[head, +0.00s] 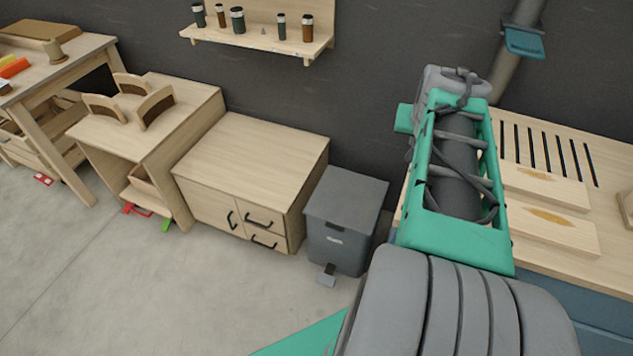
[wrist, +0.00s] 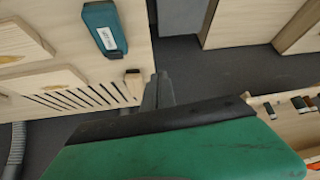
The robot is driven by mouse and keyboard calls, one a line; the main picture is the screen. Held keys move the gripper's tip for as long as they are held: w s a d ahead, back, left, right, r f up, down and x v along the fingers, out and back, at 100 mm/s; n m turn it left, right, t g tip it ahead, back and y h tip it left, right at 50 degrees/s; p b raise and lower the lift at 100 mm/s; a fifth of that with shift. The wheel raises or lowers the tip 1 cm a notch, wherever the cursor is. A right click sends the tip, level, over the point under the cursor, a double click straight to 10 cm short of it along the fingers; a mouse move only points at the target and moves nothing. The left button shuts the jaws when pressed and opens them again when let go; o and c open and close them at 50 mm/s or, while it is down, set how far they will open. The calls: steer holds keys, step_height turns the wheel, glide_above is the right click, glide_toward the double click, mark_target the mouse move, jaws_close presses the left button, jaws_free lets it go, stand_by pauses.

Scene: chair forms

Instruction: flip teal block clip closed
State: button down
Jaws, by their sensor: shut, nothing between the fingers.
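A teal block (wrist: 104,27) with a white label lies on the slotted pale wood bench (wrist: 135,20) in the wrist view. I cannot make out a clip on it or tell how one stands. My gripper (wrist: 158,90) shows as narrow grey fingers, shut and empty, to the right of and below the block in that picture and apart from it. In the head view my arm rises in front of the bench (head: 615,160); its grey end is at the top, the fingers are not clear, and I cannot pick out this block.
A small wooden piece (wrist: 133,84) is beside my fingers. Pale boards (head: 545,185) lie on the bench. A grey pipe with a teal fitting (head: 524,42) hangs above. A grey bin (head: 343,215) and wooden cabinet (head: 250,160) stand left; a shelf (head: 260,40) holds several jars.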

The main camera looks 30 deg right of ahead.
steer(key=a+f+n+y+p, duration=0.1)
steer(key=a+f+n, duration=0.1)
steer(key=a, duration=1)
steer(key=a+f+n+g+y, duration=0.1)
steer(key=a+n, duration=0.3)
steer(key=a, duration=0.8)
steer(key=shift+w+f+y+p, duration=0.2)
steer(key=shift+f+y+p, duration=0.2)
steer(key=shift+y, duration=0.4)
steer(key=s+a+f+n+g, duration=0.1)
steer(key=s+a+f+n, duration=0.1)
steer(key=a, duration=0.4)
steer(key=shift+s+a+y, duration=0.3)
steer(key=shift+s+y, duration=0.1)
steer(key=shift+s, duration=0.3)
